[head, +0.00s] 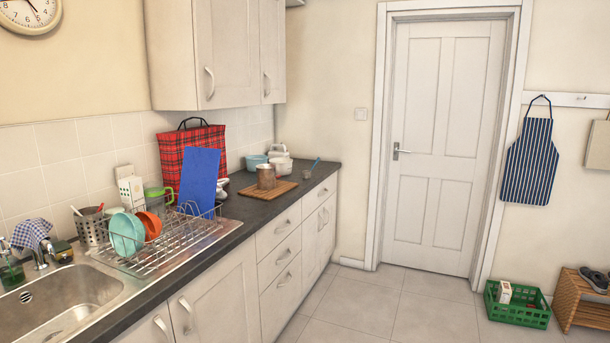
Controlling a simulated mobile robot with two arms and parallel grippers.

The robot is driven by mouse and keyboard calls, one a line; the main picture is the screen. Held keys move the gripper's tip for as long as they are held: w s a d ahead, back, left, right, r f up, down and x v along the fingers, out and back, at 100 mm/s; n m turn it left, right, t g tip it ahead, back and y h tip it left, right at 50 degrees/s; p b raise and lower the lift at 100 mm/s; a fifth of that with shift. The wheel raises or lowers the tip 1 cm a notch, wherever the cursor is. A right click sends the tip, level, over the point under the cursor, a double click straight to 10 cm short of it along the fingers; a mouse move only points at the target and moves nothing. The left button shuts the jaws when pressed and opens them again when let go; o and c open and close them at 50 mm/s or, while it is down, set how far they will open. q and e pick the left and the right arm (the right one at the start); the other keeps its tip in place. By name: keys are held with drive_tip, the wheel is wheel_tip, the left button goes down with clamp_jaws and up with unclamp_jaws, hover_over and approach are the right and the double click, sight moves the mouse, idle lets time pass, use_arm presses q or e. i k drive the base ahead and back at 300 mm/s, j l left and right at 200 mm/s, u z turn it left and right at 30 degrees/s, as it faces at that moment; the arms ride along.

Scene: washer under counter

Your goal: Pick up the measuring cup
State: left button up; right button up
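A small grey cup-shaped thing (306,173) with a long blue handle (315,164) sits on the dark counter (255,207), near its far right end. It looks like the measuring cup, but it is too small to be certain. A clear jug-like vessel with a green rim (155,197) stands behind the dish rack, partly hidden, and I cannot tell exactly what it is. Neither of my grippers shows in the head view.
A wooden board (283,189) with a brown pot (266,177) lies left of the small cup. A dish rack (187,236), blue board (199,178) and red plaid bag (203,136) crowd the counter. The tiled floor (366,308) before the drawers is clear. A green crate (517,314) stands right.

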sight(306, 174)
drive_tip(key=i+l+z, duration=0.1)
drive_tip(key=i+z, duration=0.35)
drive_tip(key=i, duration=0.2)
drive_tip(key=i+j, duration=0.1)
drive_tip(key=i, duration=2.3)
drive_tip(key=i+l+u, duration=0.1)
drive_tip(key=i, duration=0.45)
drive_tip(key=i+l+u, duration=0.1)
drive_tip(key=i, duration=0.4)
